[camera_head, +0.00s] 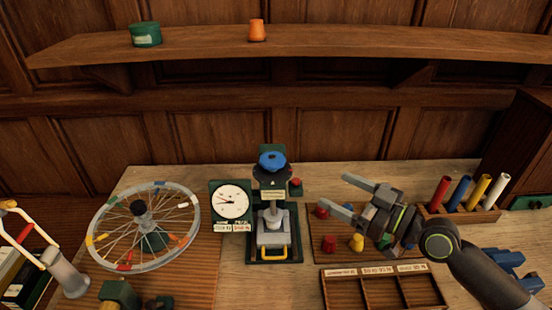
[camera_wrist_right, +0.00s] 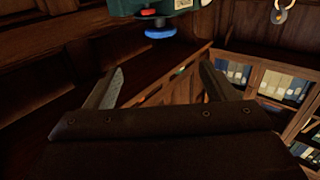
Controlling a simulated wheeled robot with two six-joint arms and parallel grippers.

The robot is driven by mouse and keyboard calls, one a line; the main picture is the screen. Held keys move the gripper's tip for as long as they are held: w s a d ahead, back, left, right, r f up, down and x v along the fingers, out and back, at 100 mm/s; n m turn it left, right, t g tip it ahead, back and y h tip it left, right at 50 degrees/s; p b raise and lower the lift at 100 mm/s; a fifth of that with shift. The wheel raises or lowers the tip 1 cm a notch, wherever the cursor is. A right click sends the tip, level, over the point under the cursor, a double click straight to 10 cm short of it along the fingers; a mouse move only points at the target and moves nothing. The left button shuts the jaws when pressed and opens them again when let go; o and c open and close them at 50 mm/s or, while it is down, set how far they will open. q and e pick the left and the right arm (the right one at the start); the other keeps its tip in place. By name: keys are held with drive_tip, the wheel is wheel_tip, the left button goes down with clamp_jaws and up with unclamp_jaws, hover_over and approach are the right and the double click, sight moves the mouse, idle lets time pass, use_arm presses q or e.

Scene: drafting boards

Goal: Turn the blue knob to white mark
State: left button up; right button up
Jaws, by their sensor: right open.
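The blue knob (camera_head: 272,160) sits on top of a green upright press (camera_head: 270,195) near the middle of the table, above a dark round plate. A small pale mark shows on the front below the knob, but I cannot tell whether it is the white mark. My right gripper (camera_head: 338,194) is open and empty, to the right of the knob and apart from it, with its fingers pointing left. In the right wrist view the two open fingers (camera_wrist_right: 158,85) have nothing between them; a blue round part (camera_wrist_right: 160,33) shows beyond them at the top. My left gripper is out of view.
A white dial gauge (camera_head: 232,202) and a spoked wheel (camera_head: 143,226) stand left of the press. A tray with colored pegs (camera_head: 357,243) and a sectioned wooden box (camera_head: 383,290) lie at the right. Colored tubes (camera_head: 462,194) stand behind my right arm. A shelf (camera_head: 200,46) spans the back wall.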

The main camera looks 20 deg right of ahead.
sight(283, 164)
drive_tip(key=p+x, duration=0.6)
drive_tip(key=x, duration=1)
drive_tip(key=shift+s+a, duration=0.1)
drive_tip(key=shift+w+a, duration=0.3)
drive_tip(key=shift+w, duration=0.1)
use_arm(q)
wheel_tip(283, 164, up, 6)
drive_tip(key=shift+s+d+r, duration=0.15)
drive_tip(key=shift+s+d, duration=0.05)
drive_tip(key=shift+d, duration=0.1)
